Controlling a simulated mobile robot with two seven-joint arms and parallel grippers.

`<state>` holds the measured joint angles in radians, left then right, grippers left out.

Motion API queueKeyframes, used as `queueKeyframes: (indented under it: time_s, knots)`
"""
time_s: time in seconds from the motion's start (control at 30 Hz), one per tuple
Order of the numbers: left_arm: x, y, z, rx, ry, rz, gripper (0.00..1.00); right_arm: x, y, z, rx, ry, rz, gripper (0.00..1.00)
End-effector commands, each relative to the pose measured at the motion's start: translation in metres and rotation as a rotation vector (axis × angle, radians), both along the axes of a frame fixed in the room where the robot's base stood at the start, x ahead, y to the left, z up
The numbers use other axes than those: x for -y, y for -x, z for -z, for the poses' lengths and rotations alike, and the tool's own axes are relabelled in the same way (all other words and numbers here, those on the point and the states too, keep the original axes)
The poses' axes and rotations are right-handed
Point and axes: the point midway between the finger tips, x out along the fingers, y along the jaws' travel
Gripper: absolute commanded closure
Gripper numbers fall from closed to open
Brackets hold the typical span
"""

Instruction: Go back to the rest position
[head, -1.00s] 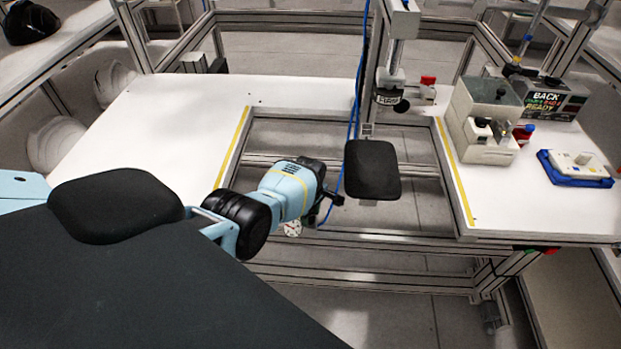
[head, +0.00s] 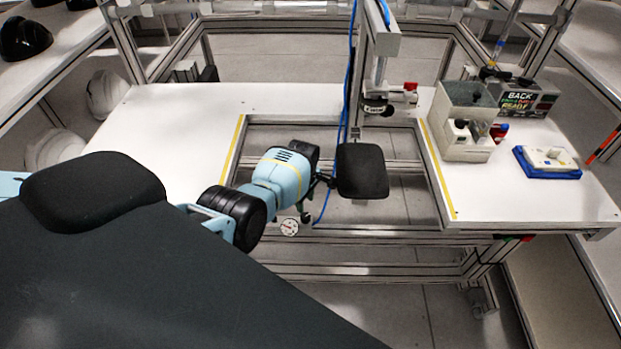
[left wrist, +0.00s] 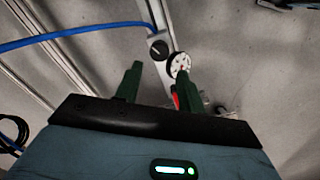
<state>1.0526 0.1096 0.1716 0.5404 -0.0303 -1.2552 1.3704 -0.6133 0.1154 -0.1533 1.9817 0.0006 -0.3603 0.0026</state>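My left arm comes in from the left in the head view, and its gripper (head: 325,182) is over the open gap in the table, beside a black pad. The gripper is small and dark there, so its fingers are hard to make out. In the left wrist view my left gripper (left wrist: 158,80) shows two dark green fingers spread apart with nothing held between them. A white disc with dark holes (left wrist: 180,64) shows by the right fingertip. My right gripper is not in view.
The white U-shaped table (head: 300,98) surrounds the gap, with the black pad (head: 362,171) in it. A grey box fixture (head: 465,120) and a blue-based device (head: 547,161) stand at right. White shells (head: 55,146) and a black helmet shell (head: 22,38) lie at left.

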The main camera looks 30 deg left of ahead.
Motion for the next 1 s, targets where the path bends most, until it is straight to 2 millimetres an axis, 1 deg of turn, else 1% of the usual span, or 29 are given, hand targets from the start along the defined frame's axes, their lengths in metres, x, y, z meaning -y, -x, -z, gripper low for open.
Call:
queueKeyframes:
  time_s: [0.27, 0.37, 0.43, 0.6, 0.7, 0.87, 1.0]
  knots:
    - [0.0, 0.001, 0.002, 0.003, -0.003, 0.006, 0.61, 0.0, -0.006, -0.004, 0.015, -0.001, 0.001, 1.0]
    - [-0.003, 0.009, 0.011, 0.015, -0.018, 0.04, 0.61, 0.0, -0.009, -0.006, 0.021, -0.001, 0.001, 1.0]
    - [-0.006, 0.019, 0.023, 0.034, -0.04, 0.09, 0.61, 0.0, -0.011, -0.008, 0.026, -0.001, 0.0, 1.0]
    - [-0.013, 0.055, 0.056, 0.105, -0.119, 0.285, 0.61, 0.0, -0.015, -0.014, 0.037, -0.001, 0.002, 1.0]
    - [-0.012, 0.078, 0.071, 0.146, -0.163, 0.409, 0.61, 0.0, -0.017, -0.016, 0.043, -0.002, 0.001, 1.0]
    - [-0.004, 0.12, 0.088, 0.21, -0.231, 0.619, 0.61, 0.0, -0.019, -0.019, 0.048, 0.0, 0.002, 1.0]
    - [0.01, 0.161, 0.094, 0.27, -0.285, 0.807, 0.61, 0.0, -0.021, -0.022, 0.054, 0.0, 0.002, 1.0]
